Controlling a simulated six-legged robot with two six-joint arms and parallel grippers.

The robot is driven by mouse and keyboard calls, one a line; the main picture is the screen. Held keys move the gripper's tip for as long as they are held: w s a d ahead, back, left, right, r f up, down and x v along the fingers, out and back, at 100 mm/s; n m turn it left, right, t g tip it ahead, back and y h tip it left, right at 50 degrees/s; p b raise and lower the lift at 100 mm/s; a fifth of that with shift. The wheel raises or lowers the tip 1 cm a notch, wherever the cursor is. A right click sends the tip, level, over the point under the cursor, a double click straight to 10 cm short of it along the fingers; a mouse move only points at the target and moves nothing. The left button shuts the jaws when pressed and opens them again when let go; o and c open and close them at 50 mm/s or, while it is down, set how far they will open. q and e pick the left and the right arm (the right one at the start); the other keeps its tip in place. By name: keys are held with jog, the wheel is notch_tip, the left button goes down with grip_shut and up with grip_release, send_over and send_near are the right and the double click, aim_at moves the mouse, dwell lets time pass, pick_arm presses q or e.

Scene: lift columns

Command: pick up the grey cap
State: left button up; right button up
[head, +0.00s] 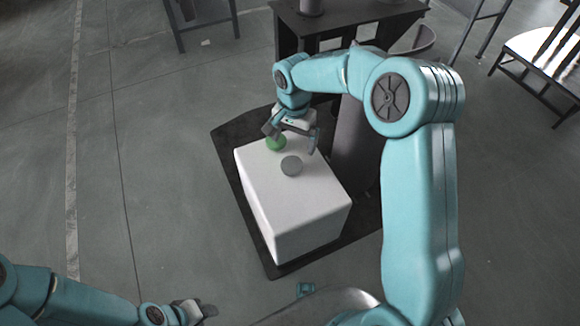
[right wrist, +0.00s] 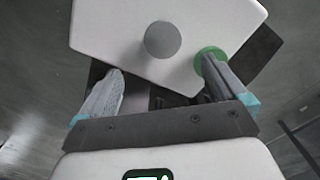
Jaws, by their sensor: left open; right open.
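The grey cap (head: 291,165) is a small round disc on top of a white block (head: 300,205). In the right wrist view the grey cap (right wrist: 162,40) lies ahead of the fingertips, roughly between their lines. My right gripper (head: 291,139) is open and empty, over the far end of the block, apart from the grey cap. It also shows in the right wrist view (right wrist: 161,72). A green round piece (head: 276,143) sits by one right finger, which partly hides it in the right wrist view (right wrist: 205,52). My left gripper (head: 203,310) is open at the bottom left, far from the block.
The block stands on a dark mat (head: 229,150). A dark grey cylinder (head: 352,150) stands right of the block. A dark table (head: 345,18) is behind, with chairs (head: 545,50) at the back right. The floor at left is clear.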

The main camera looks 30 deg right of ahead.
send_over(292, 165)
notch_tip(292, 165, down, 6)
jog(key=shift+s+d+r+b, duration=0.15)
jog(key=shift+b, duration=0.15)
jog(key=shift+f, duration=0.25)
jog(key=f, duration=0.3)
jog(key=f+b, duration=0.1)
jog(key=f, duration=0.1)
jog(key=shift+w+f, duration=0.25)
jog(key=shift+f, duration=0.1)
jog(key=shift+r, duration=0.1)
jog(key=shift+a, duration=0.2)
jog(key=c, duration=1.1)
